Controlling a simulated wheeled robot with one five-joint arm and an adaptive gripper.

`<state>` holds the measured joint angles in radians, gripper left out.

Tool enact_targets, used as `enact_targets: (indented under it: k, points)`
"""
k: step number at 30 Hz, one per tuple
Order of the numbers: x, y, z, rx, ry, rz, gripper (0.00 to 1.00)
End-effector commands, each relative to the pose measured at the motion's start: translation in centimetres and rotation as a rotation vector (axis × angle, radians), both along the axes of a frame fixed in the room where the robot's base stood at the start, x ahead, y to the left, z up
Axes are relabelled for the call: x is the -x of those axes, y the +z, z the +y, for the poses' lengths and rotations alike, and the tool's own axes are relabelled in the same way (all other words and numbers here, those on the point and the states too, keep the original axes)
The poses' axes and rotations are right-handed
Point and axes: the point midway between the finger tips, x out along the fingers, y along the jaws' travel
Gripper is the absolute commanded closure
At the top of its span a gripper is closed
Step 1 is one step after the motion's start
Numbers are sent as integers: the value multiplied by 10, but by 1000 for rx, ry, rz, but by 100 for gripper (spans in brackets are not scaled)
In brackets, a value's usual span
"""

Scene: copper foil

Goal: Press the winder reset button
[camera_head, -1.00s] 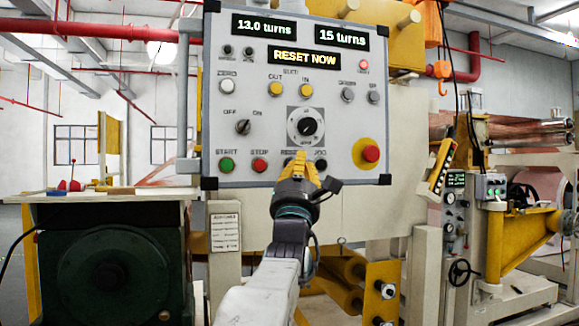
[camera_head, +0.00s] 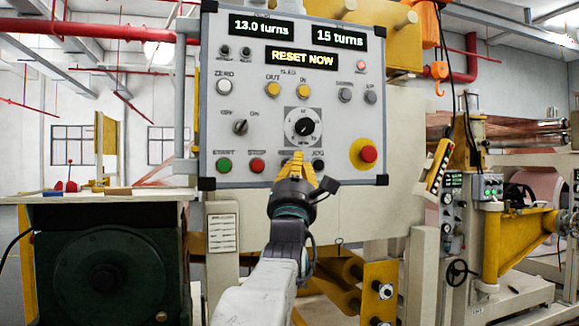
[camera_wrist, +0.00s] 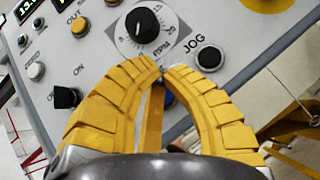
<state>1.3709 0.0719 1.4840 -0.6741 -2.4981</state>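The winder control panel (camera_head: 215,110) faces me, with "RESET NOW" lit on its display (camera_head: 302,58). In the head view, the spot between the red STOP button (camera_head: 257,166) and the black JOG button (camera_head: 318,165) is covered by my gripper (camera_head: 299,156). In the wrist view, a small blue button (camera_wrist: 168,99) shows partly between and behind my fingers, probably the reset button; its label is hidden. My gripper (camera_wrist: 161,70) is shut and empty, its yellow fingertips together in front of the panel. Contact with the panel or button cannot be told.
JOG (camera_wrist: 209,57) is close right of my fingertips in the wrist view, and the dial (camera_wrist: 142,25) is just above. The OFF/ON switch (camera_wrist: 66,97) lies left. A red emergency button (camera_head: 368,154) sits at the panel's lower right. A green START button (camera_head: 224,165) is at lower left.

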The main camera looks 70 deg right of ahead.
Motion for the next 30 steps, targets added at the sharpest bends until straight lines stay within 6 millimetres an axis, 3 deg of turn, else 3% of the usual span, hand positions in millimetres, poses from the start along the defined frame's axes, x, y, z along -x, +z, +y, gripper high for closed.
enact_targets:
  k: [30]
  points:
    - [-5,-1,-7,1,4,3,100]
